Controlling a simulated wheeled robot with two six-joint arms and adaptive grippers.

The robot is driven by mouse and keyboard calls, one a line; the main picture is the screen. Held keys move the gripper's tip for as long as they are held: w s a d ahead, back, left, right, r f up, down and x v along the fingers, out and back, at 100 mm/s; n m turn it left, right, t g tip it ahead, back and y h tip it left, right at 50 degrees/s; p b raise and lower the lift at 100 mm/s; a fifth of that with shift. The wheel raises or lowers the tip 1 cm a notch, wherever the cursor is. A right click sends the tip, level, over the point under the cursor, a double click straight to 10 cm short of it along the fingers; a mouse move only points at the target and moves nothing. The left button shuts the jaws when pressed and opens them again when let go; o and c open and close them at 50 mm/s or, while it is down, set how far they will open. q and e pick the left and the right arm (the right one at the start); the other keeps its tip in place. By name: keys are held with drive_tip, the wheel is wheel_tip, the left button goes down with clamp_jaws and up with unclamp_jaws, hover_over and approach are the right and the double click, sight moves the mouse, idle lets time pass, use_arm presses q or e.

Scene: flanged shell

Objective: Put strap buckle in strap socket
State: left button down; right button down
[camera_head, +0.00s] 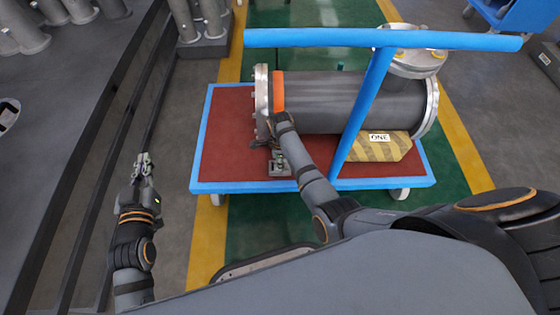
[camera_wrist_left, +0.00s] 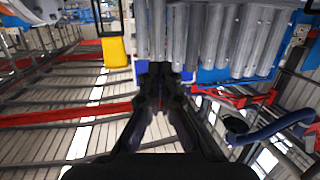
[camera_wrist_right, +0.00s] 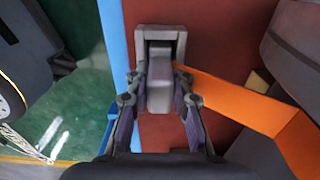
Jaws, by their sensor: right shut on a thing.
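The orange strap (camera_head: 278,92) lies around the grey flanged shell (camera_head: 325,100) on the cart. My right gripper (camera_wrist_right: 162,92) is shut on the grey strap buckle (camera_wrist_right: 164,98), with the orange strap (camera_wrist_right: 235,98) running off to the right. The buckle's far end overlaps the grey strap socket (camera_wrist_right: 160,34); I cannot tell whether it is inside. In the head view the socket (camera_head: 280,170) stands at the near edge of the deck, just below my right gripper (camera_head: 272,142). My left gripper (camera_head: 144,160) looks shut and empty, apart from the cart. It shows in its wrist view (camera_wrist_left: 160,72).
The cart has a red deck (camera_head: 225,140) with a blue rim and a blue push handle (camera_head: 450,40) crossing over the shell. A yellow-striped block marked ONE (camera_head: 370,150) is under the shell. Grey pipes (camera_head: 205,20) stand at upper left. Floor left of the cart is clear.

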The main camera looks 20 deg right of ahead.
drive_tip(key=c, duration=1.2)
unclamp_jaws()
use_arm(q)
drive_tip(key=shift+r, duration=0.1)
use_arm(e)
drive_tip(key=shift+o, duration=0.2)
drive_tip(key=shift+r, duration=0.2)
use_arm(q)
drive_tip(key=s+f+g+p, duration=0.2)
drive_tip(key=s+f+g, duration=0.45)
drive_tip(key=f, duration=0.55)
use_arm(e)
wheel_tip(320, 180, up, 3)
drive_tip(key=shift+f, duration=0.15)
wheel_tip(320, 180, up, 4)
drive_tip(key=shift+f+p, duration=0.25)
drive_tip(key=shift+p, duration=0.4)
wheel_tip(320, 180, up, 5)
drive_tip(key=shift+p, duration=1.15)
use_arm(q)
drive_tip(key=s+f+g, duration=0.4)
drive_tip(key=s+g, duration=0.2)
drive_tip(key=s, duration=0.4)
drive_tip(key=shift+d+f, duration=0.2)
drive_tip(key=shift+d, duration=0.05)
use_arm(e)
drive_tip(key=shift+r, duration=0.35)
use_arm(q)
drive_tip(key=shift+s+g, duration=0.1)
drive_tip(key=shift+g, duration=0.15)
